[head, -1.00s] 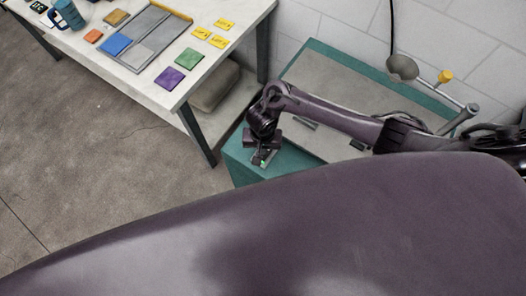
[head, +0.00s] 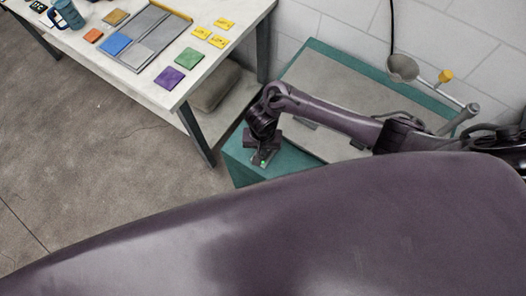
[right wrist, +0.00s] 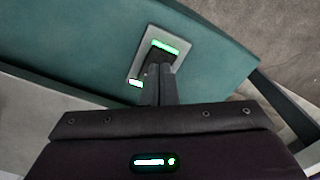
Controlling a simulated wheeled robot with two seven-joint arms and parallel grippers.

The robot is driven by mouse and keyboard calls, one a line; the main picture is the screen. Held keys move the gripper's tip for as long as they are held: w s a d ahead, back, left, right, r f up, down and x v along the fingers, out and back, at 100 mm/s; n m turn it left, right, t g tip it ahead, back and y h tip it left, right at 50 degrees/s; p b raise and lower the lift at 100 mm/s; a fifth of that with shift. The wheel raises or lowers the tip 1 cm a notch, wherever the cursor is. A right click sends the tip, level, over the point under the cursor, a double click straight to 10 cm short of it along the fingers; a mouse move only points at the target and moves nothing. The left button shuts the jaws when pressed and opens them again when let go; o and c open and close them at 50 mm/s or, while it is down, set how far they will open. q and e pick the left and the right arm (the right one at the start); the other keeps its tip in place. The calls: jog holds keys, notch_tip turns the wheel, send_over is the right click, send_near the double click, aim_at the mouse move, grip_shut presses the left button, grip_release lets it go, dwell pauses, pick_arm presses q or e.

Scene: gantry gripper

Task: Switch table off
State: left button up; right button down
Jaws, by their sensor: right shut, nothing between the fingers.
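The table is a teal bench (head: 320,48) with a grey top, standing against the wall. A grey switch plate (right wrist: 135,65) sits on its teal surface in the right wrist view, with a lit green bar (right wrist: 165,46) at one end and a small whitish light (right wrist: 135,83) at a corner. My left gripper is not in view.
A white table (head: 150,84) with coloured tiles, a tray (head: 168,34) and a blue mug (head: 68,15) stands at the upper left. A lamp (head: 403,68) hangs over the teal bench. My purple body fills the front.

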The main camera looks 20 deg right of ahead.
jog(key=shift+f+b, duration=0.55)
jog(key=shift+f, duration=0.55)
dwell(0.3)
notch_tip(320, 180, up, 7)
jog(key=p, duration=0.9)
dwell(0.7)
